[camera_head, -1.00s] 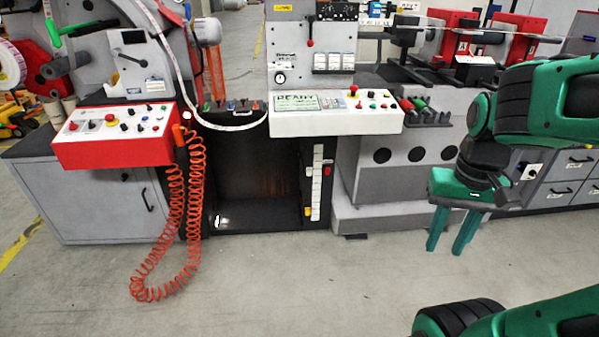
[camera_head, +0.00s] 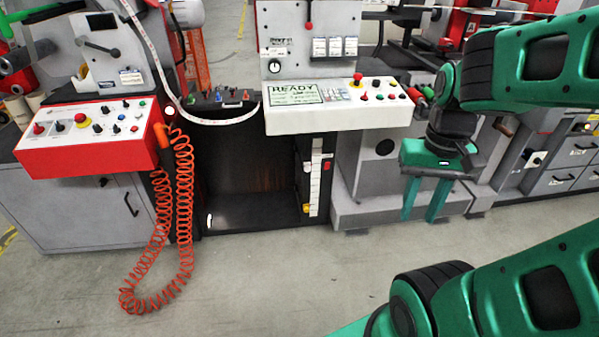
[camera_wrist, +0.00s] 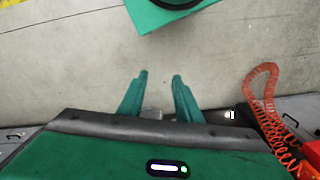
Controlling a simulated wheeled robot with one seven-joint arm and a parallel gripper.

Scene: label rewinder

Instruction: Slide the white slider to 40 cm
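A vertical white scale strip (camera_head: 316,182) stands on the dark machine front below the white control panel. A small white slider (camera_head: 307,167) appears at the strip's left edge, in its upper part. A red marker (camera_head: 327,165) is at its right edge and a yellow one (camera_head: 306,208) is lower left. The scale numbers are too small to read. My gripper (camera_head: 422,215) is open and empty, fingers pointing down, to the right of the strip and apart from it. In the wrist view my gripper (camera_wrist: 160,76) has its two green fingers apart over bare floor.
The white panel (camera_head: 335,117) juts out above the strip. A red panel (camera_head: 85,140) and a coiled orange hose (camera_head: 180,210) are at left. A grey machine base (camera_head: 385,200) is behind my gripper. The floor (camera_head: 260,280) in front is clear.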

